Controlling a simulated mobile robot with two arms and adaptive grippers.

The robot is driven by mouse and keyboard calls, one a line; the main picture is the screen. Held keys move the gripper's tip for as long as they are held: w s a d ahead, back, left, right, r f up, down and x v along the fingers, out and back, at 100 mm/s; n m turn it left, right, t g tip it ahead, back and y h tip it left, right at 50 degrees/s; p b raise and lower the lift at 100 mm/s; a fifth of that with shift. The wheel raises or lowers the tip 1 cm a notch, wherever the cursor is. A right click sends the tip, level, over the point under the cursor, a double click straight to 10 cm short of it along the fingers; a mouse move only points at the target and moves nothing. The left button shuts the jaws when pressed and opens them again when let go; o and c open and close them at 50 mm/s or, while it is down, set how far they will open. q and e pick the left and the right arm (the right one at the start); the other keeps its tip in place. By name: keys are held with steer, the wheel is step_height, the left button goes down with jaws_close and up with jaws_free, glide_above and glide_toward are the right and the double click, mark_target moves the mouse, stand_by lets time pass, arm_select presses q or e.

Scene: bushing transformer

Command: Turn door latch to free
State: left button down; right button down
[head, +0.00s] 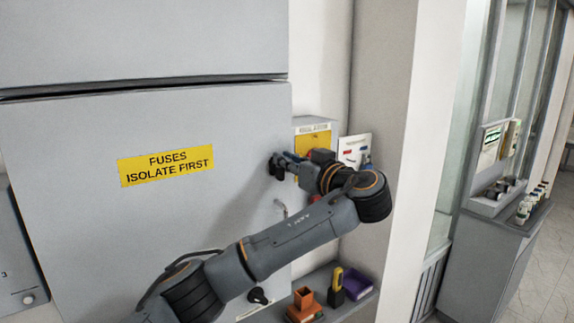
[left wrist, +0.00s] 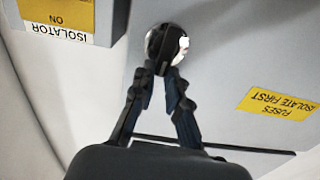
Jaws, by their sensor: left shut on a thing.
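The grey cabinet door (head: 90,215) carries a yellow label (head: 166,165) reading "FUSES ISOLATE FIRST". The dark door latch (head: 273,167) is near the door's right edge, partly hidden by the gripper. My left gripper (head: 284,162) reaches it from the right. In the left wrist view, which is upside down, the latch (left wrist: 157,47) is a dark knob on a round, shiny base. The fingertips of my left gripper (left wrist: 164,72) are shut on it. The latch's exact angle is hard to tell. My right gripper is not in view.
An isolator box (head: 313,140) with a yellow front is right of the door; the wrist view shows "ISOLATOR ON" there. A bent metal handle (head: 281,208) and a black knob (head: 259,296) are lower down. A shelf holds an orange holder (head: 303,300) and a purple tray (head: 356,283).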

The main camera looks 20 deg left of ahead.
arm_select(q)
steer(key=f+m+b, duration=0.1)
steer(key=m+b, duration=0.1)
steer(key=m, duration=0.3)
steer(key=w+d+m+b, duration=0.1)
steer(key=m+b, duration=0.2)
steer(key=m, duration=0.3)
steer(key=w+f+m+b, duration=0.1)
steer(key=m+b, duration=0.2)
steer(key=m, duration=0.3)
steer(key=shift+d+f, duration=0.3)
steer(key=shift+m, duration=0.3)
steer(key=c, duration=1.3)
jaws_free()
steer(key=shift+c, duration=0.2)
steer(key=v, duration=1.2)
